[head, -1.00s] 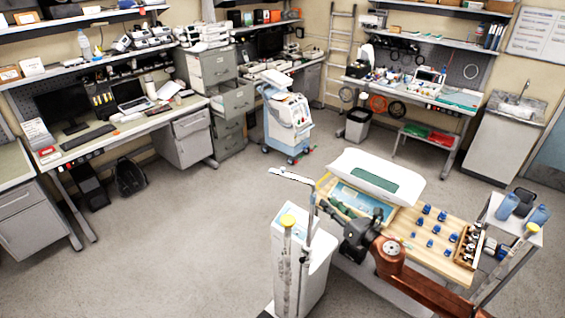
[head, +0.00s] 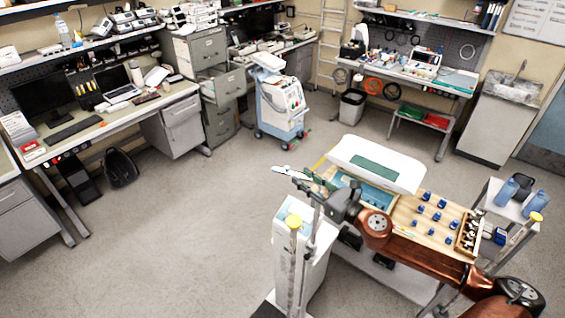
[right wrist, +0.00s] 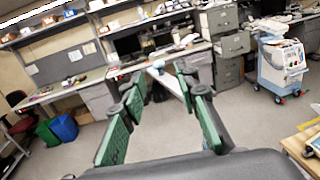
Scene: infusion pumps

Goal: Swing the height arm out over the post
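The height arm (head: 281,169) is a thin pale bar, reaching left from the top of an upright grey pole on a white stand (head: 312,275). A speckled post (head: 292,265) with a yellow cap (head: 293,222) stands just left of that pole; I cannot tell whether the bar is over it. My right gripper (head: 299,179), with green-padded fingers, is at the bar's height close beside it. In the right wrist view the gripper (right wrist: 158,82) is open, and the pale bar (right wrist: 172,82) shows between its fingers, partly hidden by the right finger. Contact is unclear. My left gripper is out of view.
A white scale tray (head: 376,163) with a green mat stands behind my right arm. A wooden board (head: 400,238) holds several blue pieces. Another yellow-capped post (head: 535,218) and blue bottles (head: 507,192) are at the right. The floor (head: 190,240) to the left is clear.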

